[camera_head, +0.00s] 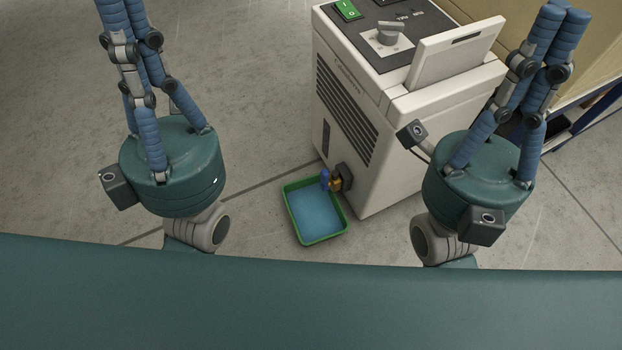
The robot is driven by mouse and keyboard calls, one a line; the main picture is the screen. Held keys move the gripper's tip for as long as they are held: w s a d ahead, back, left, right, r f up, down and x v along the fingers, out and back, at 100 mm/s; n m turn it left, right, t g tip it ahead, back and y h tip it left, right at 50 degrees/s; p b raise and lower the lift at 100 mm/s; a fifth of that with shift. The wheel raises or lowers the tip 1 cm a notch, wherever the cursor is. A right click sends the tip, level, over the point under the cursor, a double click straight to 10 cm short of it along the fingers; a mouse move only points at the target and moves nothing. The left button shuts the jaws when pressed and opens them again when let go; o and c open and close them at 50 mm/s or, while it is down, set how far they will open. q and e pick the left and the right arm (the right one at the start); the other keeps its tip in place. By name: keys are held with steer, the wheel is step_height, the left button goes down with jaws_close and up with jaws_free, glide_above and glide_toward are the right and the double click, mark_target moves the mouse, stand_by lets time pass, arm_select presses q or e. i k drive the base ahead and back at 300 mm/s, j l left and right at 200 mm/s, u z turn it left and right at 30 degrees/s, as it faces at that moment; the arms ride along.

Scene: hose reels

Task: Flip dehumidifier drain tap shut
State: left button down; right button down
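The dehumidifier (395,150) is a cream box with a dark vent grille, standing on the concrete floor. Its drain tap (337,182) is a small brass-coloured fitting low on its front left side, with a blue part (325,178) that looks like the lever; its exact angle is too small to tell. My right gripper (562,12) is to the right of the dehumidifier, its blue fingers drawn together with nothing between them. My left gripper (124,8) is far left of the tap, its fingers close together and its tips cut off by the top edge. Neither touches the tap.
A green-rimmed tray (318,240) with a blue inside lies on the floor below the tap. The top panel carries a green switch (347,9) and a grey knob (389,32). A cardboard-coloured surface (595,40) stands at the upper right. Floor left of the dehumidifier is clear.

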mark_target(324, 174)
steer(key=k, duration=0.6)
steer(key=j+z, duration=0.1)
steer(key=z, duration=1.95)
steer(key=k+j, duration=0.1)
steer(key=j, duration=0.4)
steer(key=k+j, duration=0.1)
steer(key=j, duration=0.45)
steer(key=k+j, duration=0.1)
steer(key=j, duration=0.4)
steer(key=k+j, duration=0.1)
steer(key=j, duration=0.4)
steer(key=k+j, duration=0.1)
steer(key=j, duration=0.45)
steer(key=k+j, duration=0.1)
steer(key=j, duration=0.4)
steer(key=k+j, duration=0.1)
steer(key=j, duration=0.4)
steer(key=k+j, duration=0.1)
steer(key=j, duration=0.45)
